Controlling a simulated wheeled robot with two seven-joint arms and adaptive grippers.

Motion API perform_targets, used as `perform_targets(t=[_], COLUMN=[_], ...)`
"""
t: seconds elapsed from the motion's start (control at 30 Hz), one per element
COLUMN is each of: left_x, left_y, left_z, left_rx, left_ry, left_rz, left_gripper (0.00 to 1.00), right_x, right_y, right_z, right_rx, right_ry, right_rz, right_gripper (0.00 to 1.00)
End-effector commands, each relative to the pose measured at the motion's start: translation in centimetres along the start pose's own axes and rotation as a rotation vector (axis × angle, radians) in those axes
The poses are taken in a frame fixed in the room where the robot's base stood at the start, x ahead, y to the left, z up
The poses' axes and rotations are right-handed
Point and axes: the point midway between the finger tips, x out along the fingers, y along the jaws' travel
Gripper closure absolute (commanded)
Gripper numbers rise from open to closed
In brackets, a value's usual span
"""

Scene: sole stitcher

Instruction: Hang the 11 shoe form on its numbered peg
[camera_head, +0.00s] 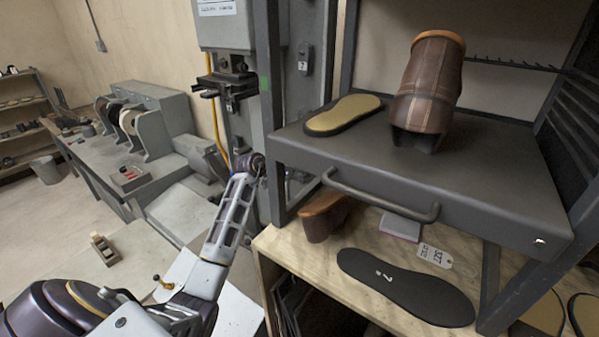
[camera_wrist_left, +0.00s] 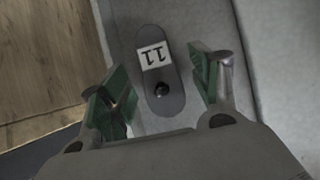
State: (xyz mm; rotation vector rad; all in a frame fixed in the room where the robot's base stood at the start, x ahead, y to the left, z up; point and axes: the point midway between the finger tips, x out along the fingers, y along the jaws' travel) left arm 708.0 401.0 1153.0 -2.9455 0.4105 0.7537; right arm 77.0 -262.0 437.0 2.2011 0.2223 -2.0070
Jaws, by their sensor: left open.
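In the left wrist view, a dark grey rounded plate (camera_wrist_left: 160,70) carries a white label reading 11, upside down, and a small black knob (camera_wrist_left: 161,90). It lies against a pale grey surface. My left gripper (camera_wrist_left: 156,84) is open and empty, its green-padded fingers on either side of the plate with gaps. I cannot tell whether the knob is a peg seen end-on or part of a form. In the head view my left arm reaches the grey machine column, and its fingers are not clear there. My right gripper is not in view.
A dark press table (camera_head: 480,170) with a handle stands right of my arm, bearing a brown boot form (camera_head: 430,85) and a tan sole (camera_head: 345,114). A black sole (camera_head: 405,286) lies on the wooden shelf below. A grinder bench (camera_head: 125,180) stands at left.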

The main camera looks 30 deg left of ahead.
Motion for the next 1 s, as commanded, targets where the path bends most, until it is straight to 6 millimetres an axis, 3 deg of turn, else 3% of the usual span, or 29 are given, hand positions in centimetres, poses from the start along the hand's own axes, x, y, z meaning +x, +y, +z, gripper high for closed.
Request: perform_targets(t=[0.27, 0.47, 1.0], left_x=[-0.2, -1.4, -8.0], left_y=[0.0, -0.1, -0.1], left_z=[0.2, 0.1, 0.1], left_rx=[-0.001, -0.001, 0.001], left_ry=[-0.003, -0.001, -0.001], left_rz=[0.000, 0.000, -0.001], left_gripper=[0.38, 0.38, 0.38], right_x=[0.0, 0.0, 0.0], right_y=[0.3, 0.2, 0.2], right_z=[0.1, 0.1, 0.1], right_rx=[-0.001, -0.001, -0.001], right_ry=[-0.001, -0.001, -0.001], right_rz=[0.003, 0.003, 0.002], right_gripper=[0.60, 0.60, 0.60])
